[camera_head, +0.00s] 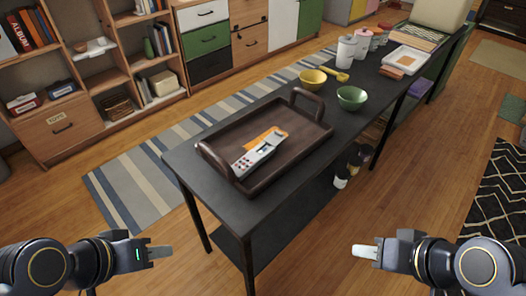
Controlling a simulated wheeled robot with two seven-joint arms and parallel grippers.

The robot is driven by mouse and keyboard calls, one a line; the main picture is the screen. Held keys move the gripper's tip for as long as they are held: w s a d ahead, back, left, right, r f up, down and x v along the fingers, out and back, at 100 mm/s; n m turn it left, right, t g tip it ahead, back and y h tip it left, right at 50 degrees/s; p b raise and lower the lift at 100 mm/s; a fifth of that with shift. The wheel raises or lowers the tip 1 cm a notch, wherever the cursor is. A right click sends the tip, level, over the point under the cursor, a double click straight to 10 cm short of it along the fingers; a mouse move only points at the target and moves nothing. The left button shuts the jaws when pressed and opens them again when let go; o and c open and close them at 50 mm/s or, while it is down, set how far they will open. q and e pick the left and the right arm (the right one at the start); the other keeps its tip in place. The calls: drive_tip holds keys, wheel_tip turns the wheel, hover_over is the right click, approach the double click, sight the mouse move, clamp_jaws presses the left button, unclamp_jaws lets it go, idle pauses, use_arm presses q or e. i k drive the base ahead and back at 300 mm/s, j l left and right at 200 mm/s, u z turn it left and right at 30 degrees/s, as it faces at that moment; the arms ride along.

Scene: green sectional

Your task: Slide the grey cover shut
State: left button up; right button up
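A long, light-grey device (252,157) lies at an angle in the brown tray (305,135) on the dark table. It has small dark and red marks near its front end and a dark patch near its far end. An orange piece (266,135) shows along its far side. I cannot make out which part is the grey cover or how far it is open. My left gripper (160,252) is at the lower left, in front of the table and clear of the tray. My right gripper (364,251) is at the lower right, also apart from everything. Whether their fingers are parted is unclear.
The tray has raised walls and two arched handles (307,100). A yellow bowl (312,80), a green bowl (351,98) and several canisters (346,50) stand behind it. The black table (190,160) has a lower shelf. The floor between my grippers and the table is clear.

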sight(275, 138)
drive_tip(key=i+l+u, duration=0.25)
drive_tip(key=l+u, duration=0.25)
drive_tip(key=l, duration=0.15)
drive_tip(key=i+l+u, duration=0.25)
drive_tip(key=l, duration=0.15)
drive_tip(key=k+j, duration=0.05)
drive_tip(key=k, duration=0.05)
